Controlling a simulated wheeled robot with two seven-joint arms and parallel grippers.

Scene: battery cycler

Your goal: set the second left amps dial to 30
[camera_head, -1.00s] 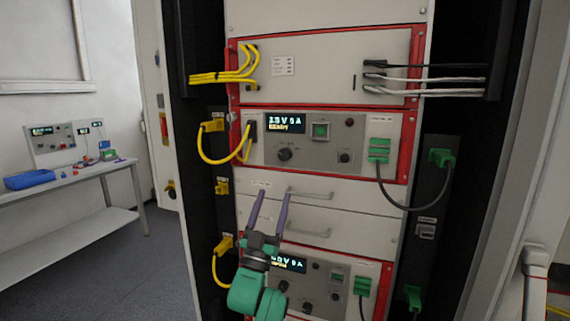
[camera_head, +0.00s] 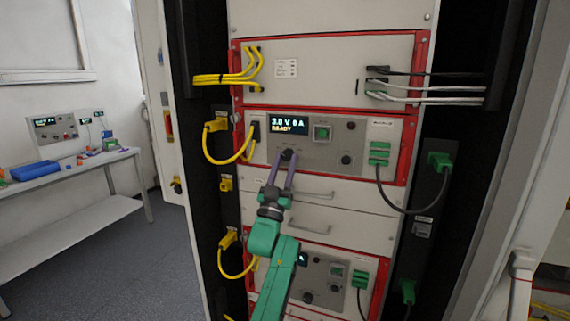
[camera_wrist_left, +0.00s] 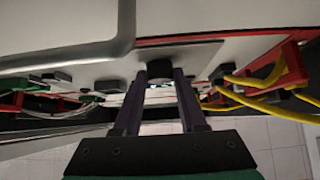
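The upper power module (camera_head: 375,150) has a grey panel with a lit display (camera_head: 287,124), which appears to read about 3.8 V 8 A, READY; the digits are small. A black dial (camera_head: 287,155) sits below the display, at the panel's lower left. My left gripper (camera_head: 286,160) reaches up from below with its two purple fingers on either side of this dial. In the left wrist view the dial (camera_wrist_left: 159,74) sits between the fingertips, with little or no gap. The dial's markings are not readable. My right gripper is not in view.
A second dial (camera_head: 347,160) and a green button (camera_head: 322,133) are to the right on the panel. Drawer handles (camera_head: 309,227) stick out below. A lower module (camera_head: 337,287) is partly behind my arm. Yellow cables (camera_head: 212,150) hang at the left, a dark cable (camera_head: 420,209) at the right.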

